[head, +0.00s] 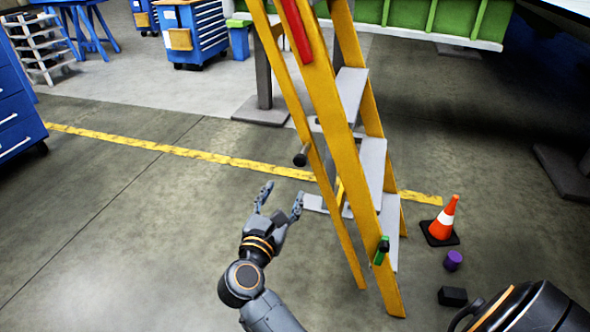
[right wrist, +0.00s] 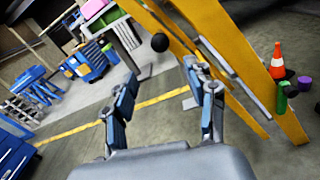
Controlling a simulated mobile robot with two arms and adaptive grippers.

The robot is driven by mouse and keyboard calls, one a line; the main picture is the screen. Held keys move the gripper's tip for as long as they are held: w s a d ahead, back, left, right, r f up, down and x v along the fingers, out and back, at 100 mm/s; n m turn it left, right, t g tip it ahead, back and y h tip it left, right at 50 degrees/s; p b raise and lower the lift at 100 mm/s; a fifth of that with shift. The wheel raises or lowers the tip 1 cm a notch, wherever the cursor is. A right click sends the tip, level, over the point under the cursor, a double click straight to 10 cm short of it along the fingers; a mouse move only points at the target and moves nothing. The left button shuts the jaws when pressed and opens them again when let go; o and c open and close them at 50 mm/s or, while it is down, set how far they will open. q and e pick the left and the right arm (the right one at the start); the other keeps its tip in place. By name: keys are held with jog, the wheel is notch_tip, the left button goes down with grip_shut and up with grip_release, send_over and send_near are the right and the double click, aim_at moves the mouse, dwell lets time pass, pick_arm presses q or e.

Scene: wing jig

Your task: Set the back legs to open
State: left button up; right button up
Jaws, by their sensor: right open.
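A yellow stepladder (head: 318,75) with grey steps (head: 372,165) stands right of centre in the head view. A thinner yellow leg (head: 318,165) runs along its left side, close to the stepped rails; it looks like a back leg. A red part (head: 297,30) lies along the upper rail. My right gripper (head: 282,190) is open and empty, left of the thin leg and apart from it. In the right wrist view its fingers (right wrist: 158,85) are spread, with the ladder (right wrist: 215,40) beyond them to the right. My left gripper is not in view.
A bar with a black round end (head: 300,158) sticks out left of the ladder. An orange cone (head: 443,217), a purple cylinder (head: 453,260) and a black block (head: 452,296) stand at right. A green piece (head: 381,250) shows at the lower rail. The floor at left is clear.

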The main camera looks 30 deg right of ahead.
aim_at(298, 163)
jog(key=x, duration=1.3)
jog(key=shift+w+d, duration=0.2)
jog(key=shift+d, duration=0.15)
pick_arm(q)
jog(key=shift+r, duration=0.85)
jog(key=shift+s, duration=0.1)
pick_arm(e)
grip_shut()
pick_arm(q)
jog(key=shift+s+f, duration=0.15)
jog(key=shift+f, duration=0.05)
